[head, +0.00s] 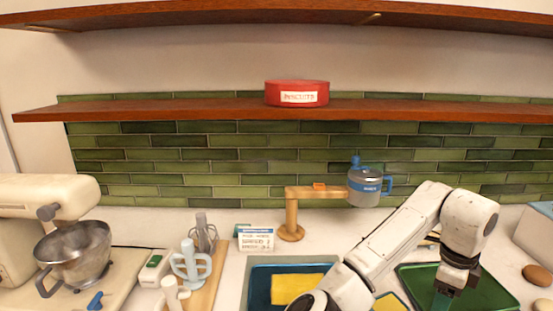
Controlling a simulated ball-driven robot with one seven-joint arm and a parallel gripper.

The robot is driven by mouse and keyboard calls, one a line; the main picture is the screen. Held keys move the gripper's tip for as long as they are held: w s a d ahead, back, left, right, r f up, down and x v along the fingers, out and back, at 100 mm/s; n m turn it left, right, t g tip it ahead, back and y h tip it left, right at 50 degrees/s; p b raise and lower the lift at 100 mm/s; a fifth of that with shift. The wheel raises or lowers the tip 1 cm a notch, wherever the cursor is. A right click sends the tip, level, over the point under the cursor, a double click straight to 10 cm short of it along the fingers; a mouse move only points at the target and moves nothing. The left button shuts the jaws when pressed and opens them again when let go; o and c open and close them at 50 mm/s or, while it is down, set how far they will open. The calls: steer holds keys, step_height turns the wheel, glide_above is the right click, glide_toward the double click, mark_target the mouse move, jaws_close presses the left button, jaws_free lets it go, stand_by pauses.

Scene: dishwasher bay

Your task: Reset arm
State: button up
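My white arm rises from the bottom middle, bends at the upper right and points down. My gripper (446,292) is at its dark lower end, in front of or over a green tray (495,293) at the lower right.
A blue basin (259,290) with a yellow item (297,289) lies left of my arm. A wooden faucet-like stand (291,213) and a grey-blue jug (364,188) are behind it. A mixer (38,199) stands left. A shelf (180,110) holds a red tin (297,90).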

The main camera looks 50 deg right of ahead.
steer(key=w+f+n+h, duration=0.2)
steer(key=w+n+h, duration=0.45)
steer(key=n, duration=0.85)
steer(key=w+a+f+n+t+y, duration=0.1)
steer(key=w+a+f+n+y, duration=0.1)
steer(key=w+a+f+n, duration=0.55)
steer(key=s+a+f+n+y+b, duration=0.1)
steer(key=s+a+f+n, duration=0.1)
steer(key=a+f+n, duration=0.2)
steer(key=s+a+f+n+y, duration=0.2)
steer(key=a+f+n, duration=0.3)
steer(key=a, duration=0.6)
steer(key=s+a+f+n+y+b, duration=0.1)
steer(key=a+f+n, duration=0.3)
steer(key=a, duration=0.4)
steer(key=shift+s+a+f+y+b, duration=0.2)
steer(key=shift+s+y+b, duration=0.2)
steer(key=shift+s, duration=0.3)
